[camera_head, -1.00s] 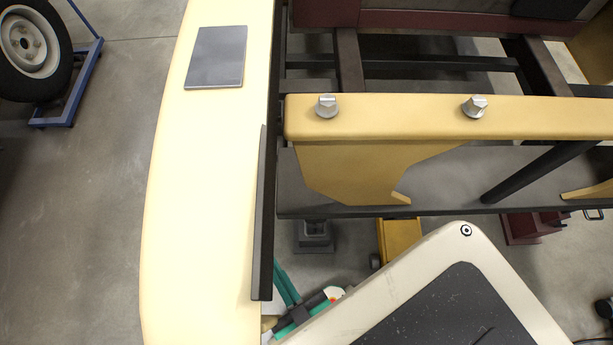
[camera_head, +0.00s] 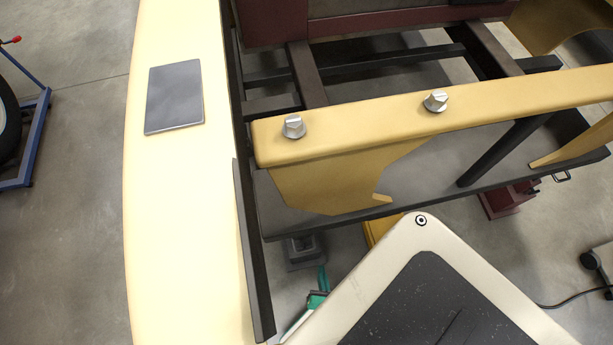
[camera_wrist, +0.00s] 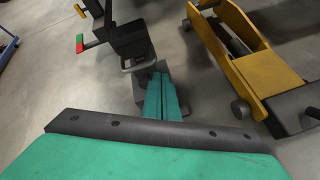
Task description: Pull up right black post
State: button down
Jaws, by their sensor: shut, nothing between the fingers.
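My gripper (camera_wrist: 158,76) shows in the wrist view as two teal fingers side by side, shut and empty, pointing away over the floor. In the head view a small teal part of my arm (camera_head: 318,299) shows beside my white body panel, which hides the rest. A slanted black bar (camera_head: 505,150) stands at the right of the yellow beam. Another dark bar (camera_head: 252,250) runs along the cream panel's right edge. I cannot tell for certain which is the task's right black post. My gripper is apart from both. A dark stand (camera_wrist: 130,40) shows beyond the fingertips.
A yellow beam (camera_head: 370,118) with two silver bolts crosses the dark frame. A cream panel (camera_head: 180,220) carrying a grey plate (camera_head: 174,97) fills the left. A yellow jack-like thing (camera_wrist: 225,55) lies at the right in the wrist view. Open floor (camera_head: 65,270) lies left.

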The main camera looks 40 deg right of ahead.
jog(key=w+d+f+n+t, duration=0.1)
jog(key=w+n, duration=0.1)
jog(key=w, duration=0.2)
jog(key=w+d+f+n+t, duration=0.1)
jog(key=w+d+n, duration=0.1)
jog(key=w, duration=0.2)
jog(key=w+d+f+n+t, duration=0.1)
jog(key=w, duration=0.3)
jog(key=shift+w+d+f+n, duration=0.25)
jog(key=shift+w+f+n, duration=0.05)
jog(key=shift+w+n, duration=0.1)
jog(key=shift+h, duration=0.3)
